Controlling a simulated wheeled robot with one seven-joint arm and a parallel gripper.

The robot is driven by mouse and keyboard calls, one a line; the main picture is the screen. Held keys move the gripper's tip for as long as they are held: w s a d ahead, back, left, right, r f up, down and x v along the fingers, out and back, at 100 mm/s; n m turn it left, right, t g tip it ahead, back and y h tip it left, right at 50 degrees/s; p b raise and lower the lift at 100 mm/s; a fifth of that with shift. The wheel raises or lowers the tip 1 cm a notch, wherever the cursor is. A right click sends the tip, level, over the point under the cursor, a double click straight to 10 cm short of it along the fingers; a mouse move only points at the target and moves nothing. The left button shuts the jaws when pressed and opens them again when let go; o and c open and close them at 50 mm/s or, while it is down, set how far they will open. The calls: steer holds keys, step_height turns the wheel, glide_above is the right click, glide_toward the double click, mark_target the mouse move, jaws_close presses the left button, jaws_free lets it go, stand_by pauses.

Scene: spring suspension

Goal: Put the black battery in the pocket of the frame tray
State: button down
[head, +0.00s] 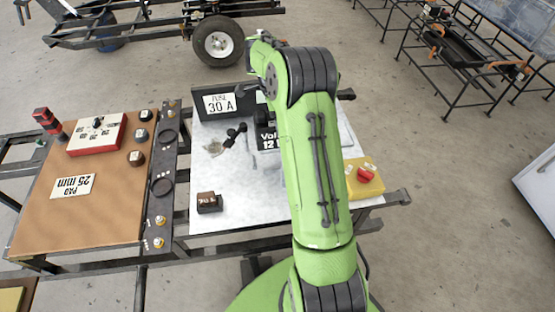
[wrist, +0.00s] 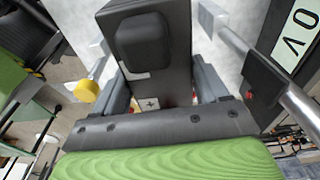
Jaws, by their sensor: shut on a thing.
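My gripper is shut on the black battery (wrist: 175,75), a dark box with a black cap and a small plus label, which fills the middle of the wrist view. The dark fingers (wrist: 160,88) press on its two sides. In the head view my green arm covers the gripper; a dark block lettered "Vol… 12" (head: 266,139), apparently the battery, shows just left of the arm over the pale table top. I cannot make out the frame tray or its pocket; the arm hides that part. Whether the battery touches anything below cannot be told.
A small dark-brown block (head: 209,202) and black pieces (head: 236,131) lie left; a yellow box with a red knob (head: 364,178) is right. The pale table (head: 245,205) is clear in front.

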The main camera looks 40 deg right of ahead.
step_height(320, 180, down, 10)
steer(key=b, duration=0.3)
steer(key=shift+d+r+b, duration=0.1)
steer(key=shift+b, duration=0.25)
jaws_free()
steer(key=shift+s, duration=0.1)
